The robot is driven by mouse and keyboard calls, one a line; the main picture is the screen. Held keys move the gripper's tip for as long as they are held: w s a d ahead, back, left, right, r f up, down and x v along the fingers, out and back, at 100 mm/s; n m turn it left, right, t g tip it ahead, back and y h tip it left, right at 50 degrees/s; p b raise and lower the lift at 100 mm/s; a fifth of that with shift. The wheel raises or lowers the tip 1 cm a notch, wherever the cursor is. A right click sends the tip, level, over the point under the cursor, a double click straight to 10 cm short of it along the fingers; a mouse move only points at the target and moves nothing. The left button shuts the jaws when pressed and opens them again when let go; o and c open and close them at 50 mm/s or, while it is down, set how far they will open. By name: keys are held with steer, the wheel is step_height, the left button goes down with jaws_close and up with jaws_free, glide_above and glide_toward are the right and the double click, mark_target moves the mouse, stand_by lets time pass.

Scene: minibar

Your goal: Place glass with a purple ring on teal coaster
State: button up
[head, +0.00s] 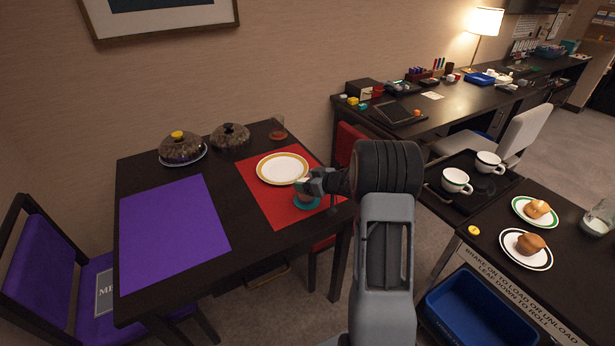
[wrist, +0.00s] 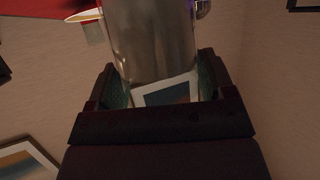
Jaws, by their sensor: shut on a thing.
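My gripper (head: 305,186) is over the red placemat, just above the teal coaster (head: 313,205). In the wrist view my gripper (wrist: 161,88) is shut on a clear glass (wrist: 150,42), which stands between its two fingers. The coaster lies on the placemat's near right part and is partly covered by the gripper and glass.
A gold-rimmed plate (head: 283,168) lies on the red placemat (head: 257,196), close behind the gripper. Another glass (head: 278,129) stands at the table's back corner. Two domed dishes stand at the back left. The purple placemat (head: 172,232) is bare. A cart with cups and muffins stands right.

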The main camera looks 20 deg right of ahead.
stand_by(0.3)
steer(key=o, duration=1.1)
steer(key=shift+f, duration=0.1)
steer(key=shift+o, duration=0.2)
